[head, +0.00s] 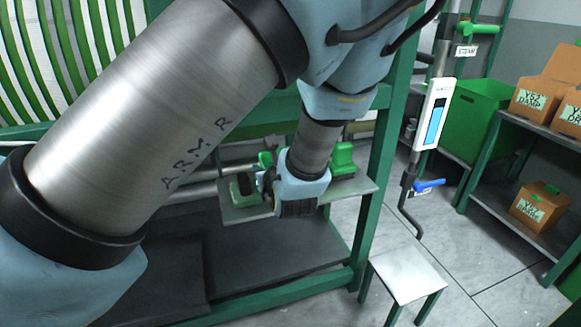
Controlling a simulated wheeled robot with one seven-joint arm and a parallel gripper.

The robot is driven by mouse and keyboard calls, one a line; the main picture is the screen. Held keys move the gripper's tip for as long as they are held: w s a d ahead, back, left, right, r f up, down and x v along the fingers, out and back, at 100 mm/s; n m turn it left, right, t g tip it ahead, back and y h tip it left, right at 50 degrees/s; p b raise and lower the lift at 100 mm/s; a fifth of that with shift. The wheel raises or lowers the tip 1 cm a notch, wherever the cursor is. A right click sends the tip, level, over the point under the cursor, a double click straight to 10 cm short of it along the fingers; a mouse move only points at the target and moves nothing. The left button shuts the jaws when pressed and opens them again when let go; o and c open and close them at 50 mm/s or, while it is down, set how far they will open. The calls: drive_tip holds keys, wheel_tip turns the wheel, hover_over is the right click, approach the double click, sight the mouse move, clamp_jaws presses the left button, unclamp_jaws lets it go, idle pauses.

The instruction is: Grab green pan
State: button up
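My gripper (297,207) is in the middle of the head view, at the end of my arm, over a grey metal shelf (355,187) on a green frame. Its fingers are hard to make out, so I cannot tell if they are open or shut. A small green item (241,188), possibly the green pan, sits on the shelf just left of my gripper; its outline is partly unclear. Another green part (343,158) stands behind and right of my gripper. My arm hides much of the area behind it.
A green bin (468,118) stands at the right rear. Orange-brown boxes (537,98) sit on a rack (520,230) at the far right. A vertical pipe with a blue-handled valve (428,185) and a small stool (405,272) stand right of the frame. Grey floor shows between.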

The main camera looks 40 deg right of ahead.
drive_tip(key=shift+w, duration=0.15)
clamp_jaws()
idle(1.4)
